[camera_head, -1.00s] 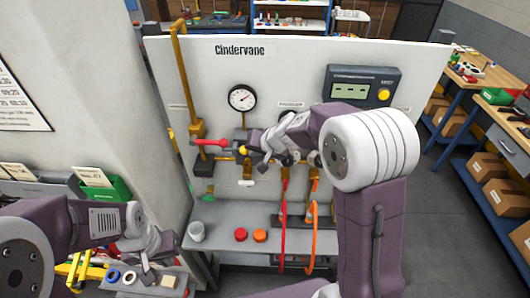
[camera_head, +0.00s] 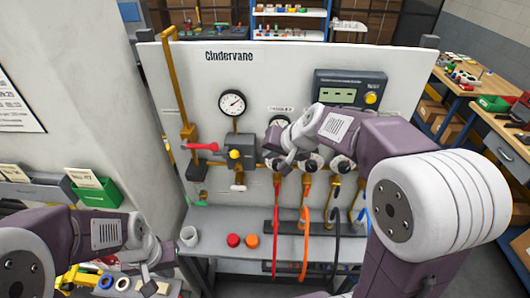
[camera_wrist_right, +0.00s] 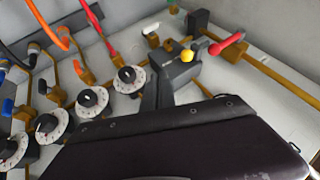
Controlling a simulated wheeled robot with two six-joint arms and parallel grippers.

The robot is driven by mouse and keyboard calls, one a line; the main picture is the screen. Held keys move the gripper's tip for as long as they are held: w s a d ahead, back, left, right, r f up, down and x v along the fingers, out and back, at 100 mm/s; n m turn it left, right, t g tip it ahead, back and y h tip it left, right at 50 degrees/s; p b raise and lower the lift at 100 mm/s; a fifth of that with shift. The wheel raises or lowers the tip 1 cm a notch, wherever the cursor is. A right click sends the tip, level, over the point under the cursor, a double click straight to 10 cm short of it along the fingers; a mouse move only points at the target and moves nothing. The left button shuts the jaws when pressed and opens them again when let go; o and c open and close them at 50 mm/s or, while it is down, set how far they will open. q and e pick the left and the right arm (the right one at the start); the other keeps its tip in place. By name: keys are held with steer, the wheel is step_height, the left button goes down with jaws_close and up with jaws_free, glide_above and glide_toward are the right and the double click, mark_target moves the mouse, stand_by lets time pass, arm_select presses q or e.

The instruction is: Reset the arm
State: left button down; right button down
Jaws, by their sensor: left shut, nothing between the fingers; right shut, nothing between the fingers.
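My right arm crosses the front of the white panel (camera_head: 205,85) in the head view. Its gripper (camera_head: 280,166) is shut and empty, just right of the grey valve block (camera_head: 241,152) with the yellow knob. I cannot tell whether it touches the panel. A row of dials (camera_wrist_right: 92,99) on the panel shows there too. My left gripper (camera_head: 152,262) is shut and empty at the lower left, over the parts at the wall's foot.
A grey shelf (camera_head: 215,240) below the panel bears a white cup (camera_head: 189,236), a red cap (camera_head: 233,240) and an orange cap (camera_head: 252,241). Red (camera_head: 305,240) and orange hoses (camera_head: 330,215) hang in front. A pressure gauge (camera_head: 232,103) and a control box (camera_head: 349,88) are above.

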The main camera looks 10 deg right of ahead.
steer(key=s+f+n+g+b, duration=0.1)
steer(key=s+f+b, duration=0.25)
steer(key=f, duration=0.35)
steer(key=s+f+g+b, duration=0.1)
steer(key=s+f+b, duration=0.1)
steer(key=f+b, duration=0.35)
steer(key=s+d+f+n+g+h, duration=0.2)
steer(key=s+d+f+g+h, duration=0.1)
steer(key=s+f, duration=1)
steer(key=shift+s+d+n+g, duration=0.4)
steer(key=shift+s+d+g, duration=0.1)
steer(key=shift+s+g, duration=0.15)
steer(key=shift+f, duration=0.1)
stand_by(0.7)
